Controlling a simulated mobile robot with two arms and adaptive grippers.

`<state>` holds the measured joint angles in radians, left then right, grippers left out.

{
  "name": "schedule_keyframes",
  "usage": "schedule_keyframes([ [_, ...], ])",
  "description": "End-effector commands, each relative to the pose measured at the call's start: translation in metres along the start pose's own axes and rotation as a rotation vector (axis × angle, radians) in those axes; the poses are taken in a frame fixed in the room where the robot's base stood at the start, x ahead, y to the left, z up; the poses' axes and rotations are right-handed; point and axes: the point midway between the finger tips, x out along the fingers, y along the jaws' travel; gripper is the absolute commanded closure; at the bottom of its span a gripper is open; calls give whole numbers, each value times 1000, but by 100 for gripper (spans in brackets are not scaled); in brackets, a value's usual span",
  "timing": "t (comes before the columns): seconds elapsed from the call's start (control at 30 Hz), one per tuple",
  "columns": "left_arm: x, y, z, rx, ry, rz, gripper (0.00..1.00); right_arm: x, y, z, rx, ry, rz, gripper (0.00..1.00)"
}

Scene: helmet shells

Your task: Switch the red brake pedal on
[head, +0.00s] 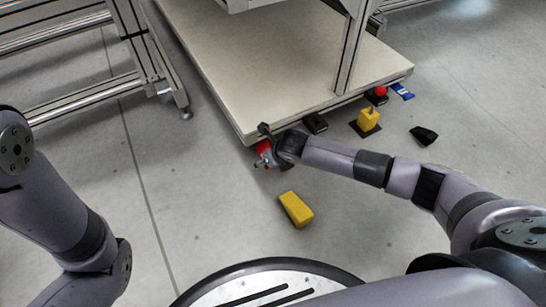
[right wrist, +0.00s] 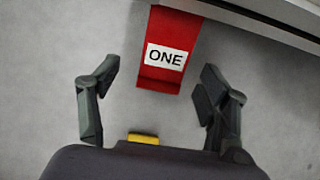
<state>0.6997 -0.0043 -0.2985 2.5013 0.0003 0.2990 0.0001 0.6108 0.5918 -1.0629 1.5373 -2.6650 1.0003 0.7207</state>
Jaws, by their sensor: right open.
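The red brake pedal (head: 263,147) is on the floor by the near corner of the low platform, partly hidden by my right gripper. In the right wrist view the red pedal (right wrist: 172,30) has a white label reading "ONE". My right gripper (right wrist: 155,88) is open and empty, with its fingers spread to either side below the pedal and apart from it. In the head view the right gripper (head: 268,160) is low by the platform corner. I cannot tell whether the pedal is on or off. My left arm shows at the left, but its gripper is out of view.
A yellow wedge (head: 296,209) lies on the floor just in front of my right gripper. A black item (head: 315,123), a yellow pedal (head: 368,118), a red ball (head: 380,91) and a black wedge (head: 424,135) are to the right. The platform (head: 260,75) edge is close.

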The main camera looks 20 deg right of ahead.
Motion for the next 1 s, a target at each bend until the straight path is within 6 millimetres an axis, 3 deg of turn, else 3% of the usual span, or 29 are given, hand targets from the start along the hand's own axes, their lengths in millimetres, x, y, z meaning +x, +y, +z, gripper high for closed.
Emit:
schedule_keyframes([
  [0.53, 0, 1, 1, 0, -1, 4, 67, -99, 2, 0, -2, 0, 4, 30],
  [0.7, 0, 1, 1, 0, -1, 5, 67, -113, 2, 0, -1, 1, 3, 30],
  [1.0, 0, 1, 1, 0, -1, 5, 67, -115, 2, 0, -1, 1, 3, 30],
])
